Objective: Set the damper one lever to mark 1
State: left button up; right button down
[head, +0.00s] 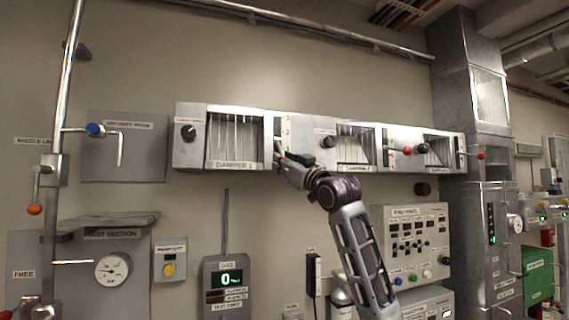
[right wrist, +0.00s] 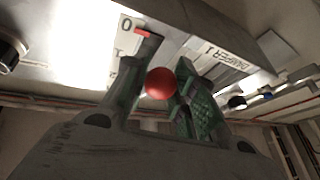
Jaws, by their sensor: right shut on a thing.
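The damper 1 unit (head: 235,166) is a metal box on the wall with a louvred window and a vertical scale (head: 287,131) on its right side, where a 3 and a 2 can be read. My right gripper (head: 281,162) is at the lower end of that scale and hides the lever in the head view. In the right wrist view, the lever's red ball knob (right wrist: 160,83) sits between the fingers, which are shut on it. A red pointer (right wrist: 142,31) shows beside the 0 mark (right wrist: 126,26). My left gripper is not in view.
Damper 2 (head: 355,149) and another damper with red-knobbed levers (head: 407,151) (head: 481,156) stand to the right on the same strip. A control panel (head: 417,232) is below right. A gas display (head: 226,279) is below left.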

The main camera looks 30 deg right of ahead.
jog(key=shift+s+r+p, duration=0.3)
jog(key=shift+s+r, duration=0.05)
jog(key=shift+r, duration=0.2)
jog(key=shift+s+r+p, duration=0.35)
jog(key=shift+s+r, duration=0.05)
jog(key=shift+r, duration=0.15)
jog(key=shift+s+a+r+p, duration=0.15)
jog(key=shift+s+r+p, duration=0.2)
jog(key=shift+r+p, duration=0.4)
jog(key=shift+s+a+r+p, duration=0.1)
jog(key=shift+s+r+p, duration=0.3)
jog(key=shift+r, duration=0.5)
jog(key=c, duration=1.1)
grip_release()
jog(key=shift+c, duration=0.2)
jog(key=shift+f, duration=0.1)
jog(key=shift+w+f, duration=0.1)
jog(key=shift+f, duration=0.05)
jog(key=v, duration=1.2)
